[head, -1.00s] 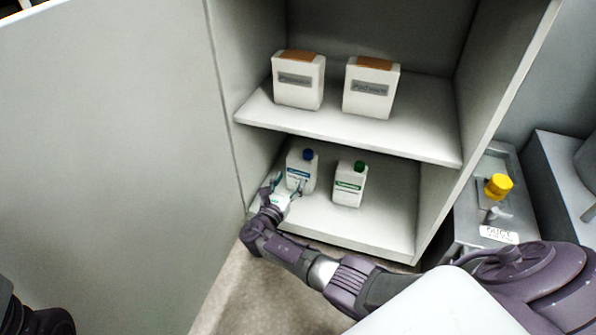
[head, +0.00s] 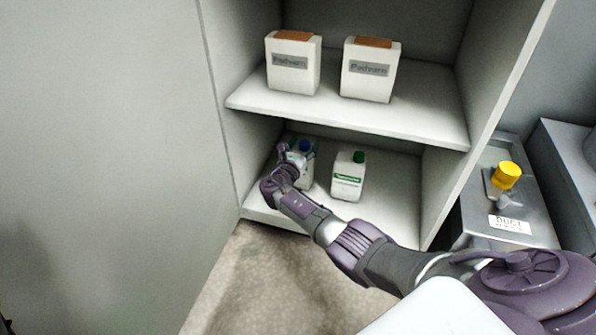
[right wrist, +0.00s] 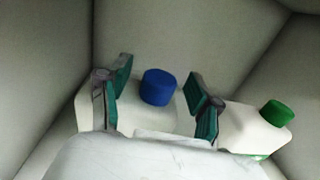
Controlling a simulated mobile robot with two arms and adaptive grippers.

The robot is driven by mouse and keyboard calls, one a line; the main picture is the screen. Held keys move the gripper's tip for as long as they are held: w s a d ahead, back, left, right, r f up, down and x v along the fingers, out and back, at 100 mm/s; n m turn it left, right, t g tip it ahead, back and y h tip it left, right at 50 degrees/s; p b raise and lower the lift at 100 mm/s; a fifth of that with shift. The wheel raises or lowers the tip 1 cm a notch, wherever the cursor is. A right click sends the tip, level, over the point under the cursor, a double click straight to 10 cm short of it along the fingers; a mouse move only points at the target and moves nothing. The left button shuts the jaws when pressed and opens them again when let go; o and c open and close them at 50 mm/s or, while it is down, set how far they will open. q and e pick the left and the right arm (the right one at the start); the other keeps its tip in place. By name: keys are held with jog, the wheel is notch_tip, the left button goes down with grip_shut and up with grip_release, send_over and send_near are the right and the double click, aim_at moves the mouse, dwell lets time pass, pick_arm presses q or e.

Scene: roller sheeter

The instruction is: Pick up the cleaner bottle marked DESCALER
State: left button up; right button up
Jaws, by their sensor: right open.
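A white bottle with a blue cap (head: 306,146) stands on the cabinet's lower shelf, partly hidden by my right gripper (head: 291,158). In the right wrist view, the blue-capped bottle (right wrist: 158,88) sits between the open fingers of my right gripper (right wrist: 155,100), one finger on each side. I cannot tell whether they touch it. A white bottle with a green cap and green label (head: 347,177) stands to its right; it also shows in the right wrist view (right wrist: 255,130). I cannot read either bottle's label. My left gripper is not in view.
The open cabinet door (head: 110,150) is at left. A grey unit with a yellow knob (head: 507,175) is at right.

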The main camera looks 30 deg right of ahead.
jog(key=shift+w+d, duration=0.15)
jog(key=shift+d, duration=0.05)
grip_shut()
dwell(0.3)
jog(key=shift+r, duration=0.15)
